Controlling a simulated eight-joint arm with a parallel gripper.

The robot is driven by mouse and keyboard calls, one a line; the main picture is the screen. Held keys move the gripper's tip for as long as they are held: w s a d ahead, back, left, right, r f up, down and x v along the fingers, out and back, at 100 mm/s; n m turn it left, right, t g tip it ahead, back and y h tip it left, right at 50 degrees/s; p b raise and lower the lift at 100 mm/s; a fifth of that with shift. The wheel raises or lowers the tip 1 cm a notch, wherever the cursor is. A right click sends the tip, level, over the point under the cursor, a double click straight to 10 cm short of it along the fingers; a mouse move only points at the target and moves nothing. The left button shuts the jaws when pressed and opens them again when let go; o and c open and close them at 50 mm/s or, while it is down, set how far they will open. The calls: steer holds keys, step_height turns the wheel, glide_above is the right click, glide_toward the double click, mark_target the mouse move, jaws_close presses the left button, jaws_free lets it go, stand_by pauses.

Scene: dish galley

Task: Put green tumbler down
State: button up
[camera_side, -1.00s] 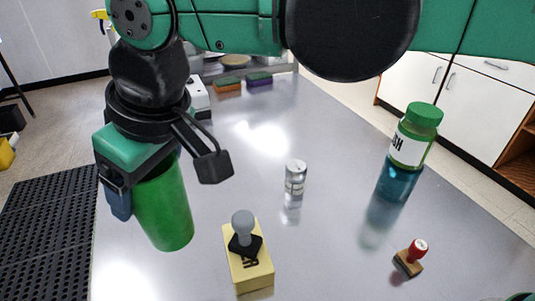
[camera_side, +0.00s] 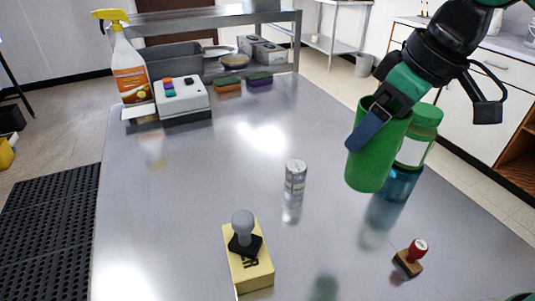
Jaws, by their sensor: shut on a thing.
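The green tumbler (camera_side: 374,158) is at the right of the view, slightly tilted, with its open rim up. My gripper (camera_side: 374,118) is shut on the tumbler's wall near the rim, one finger showing on the outside. The tumbler appears raised above the steel table (camera_side: 190,215), and a greenish reflection shows on the tabletop below, near the front edge of the view. The tumbler covers part of a green-capped bottle behind it.
The bottle (camera_side: 400,183) with blue liquid stands right behind the tumbler. A small metal can (camera_side: 295,178), a yellow block with a grey-knobbed stamp (camera_side: 243,230) and a red-knobbed stamp (camera_side: 416,250) stand nearby. A spray bottle (camera_side: 130,65) and white device (camera_side: 182,97) are at back left. The left-centre tabletop is clear.

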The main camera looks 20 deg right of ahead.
step_height(320, 180, down, 16)
steer(key=shift+r, duration=0.1)
stand_by(0.5)
steer(key=shift+f, duration=0.2)
steer(key=o, duration=1.2)
steer(key=shift+r, duration=0.15)
steer(key=v, duration=1.2)
steer(key=w+d+f+m+t, duration=0.1)
steer(key=d, duration=0.1)
steer(key=w+d+f+m+t+h, duration=0.1)
steer(key=w+d+m, duration=0.1)
steer(key=d, duration=0.1)
steer(key=w+d+f+m+t, duration=0.1)
steer(key=d, duration=0.1)
steer(key=shift+w+d+f+h, duration=0.2)
steer(key=shift+d+f+h, duration=0.1)
steer(key=shift+h, duration=0.1)
steer(key=shift+a, duration=0.1)
